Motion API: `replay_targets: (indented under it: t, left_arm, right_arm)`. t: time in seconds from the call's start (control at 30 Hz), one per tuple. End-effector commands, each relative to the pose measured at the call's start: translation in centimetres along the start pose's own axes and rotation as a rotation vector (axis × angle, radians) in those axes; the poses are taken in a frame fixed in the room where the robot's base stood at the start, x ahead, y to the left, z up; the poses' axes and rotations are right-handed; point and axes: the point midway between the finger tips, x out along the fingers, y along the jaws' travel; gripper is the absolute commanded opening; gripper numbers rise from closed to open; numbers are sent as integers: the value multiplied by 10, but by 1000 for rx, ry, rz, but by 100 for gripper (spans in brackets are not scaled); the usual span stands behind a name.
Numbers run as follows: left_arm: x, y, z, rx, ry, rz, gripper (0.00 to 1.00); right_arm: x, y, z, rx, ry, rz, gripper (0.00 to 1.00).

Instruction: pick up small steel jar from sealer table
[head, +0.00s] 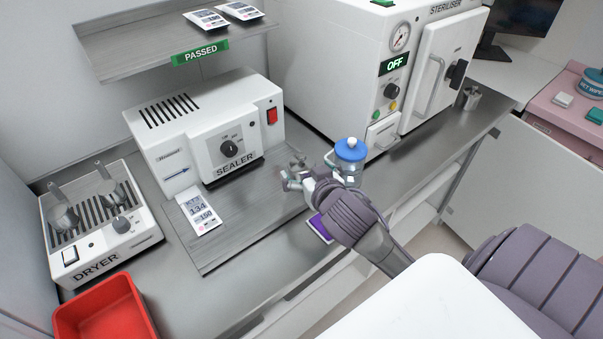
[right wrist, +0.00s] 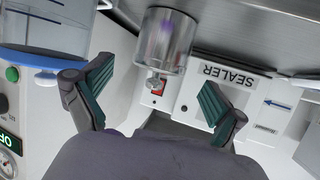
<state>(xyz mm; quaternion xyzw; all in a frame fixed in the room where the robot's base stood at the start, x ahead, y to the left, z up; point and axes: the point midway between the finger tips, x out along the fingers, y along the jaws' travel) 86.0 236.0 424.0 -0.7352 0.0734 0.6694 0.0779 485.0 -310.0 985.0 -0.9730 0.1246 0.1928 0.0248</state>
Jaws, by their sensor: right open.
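The small steel jar (right wrist: 165,42) is a shiny cylinder with a small knob, seen upside down in the right wrist view. It stands on the steel sealer table (head: 240,232), and in the head view it is mostly hidden by my right gripper. My right gripper (head: 298,178) is open and empty. Its two dark fingers (right wrist: 155,100) lie either side of the jar in the right wrist view, with the jar beyond the fingertips and apparently apart from them. My left gripper is not in view.
A blue-lidded clear container (head: 350,168) stands close to the right of my right gripper. The sealer (head: 207,130) is behind it, and the steriliser (head: 345,65) at the back right. The dryer (head: 98,222) and a red bin (head: 105,308) are at the left. A printed pouch (head: 199,211) lies before the sealer.

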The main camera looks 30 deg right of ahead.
Motion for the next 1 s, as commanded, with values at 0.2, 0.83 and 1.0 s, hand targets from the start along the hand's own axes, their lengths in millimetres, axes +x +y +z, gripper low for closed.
replay_targets:
  t: [0.2,0.83,1.0]
  left_arm:
    - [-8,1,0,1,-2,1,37]
    - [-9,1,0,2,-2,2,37]
    - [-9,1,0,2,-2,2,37]
  right_arm:
    - [33,1,4,-2,-1,1,96]
    - [46,0,6,-1,-1,0,54]
    - [45,0,6,-1,-1,0,26]
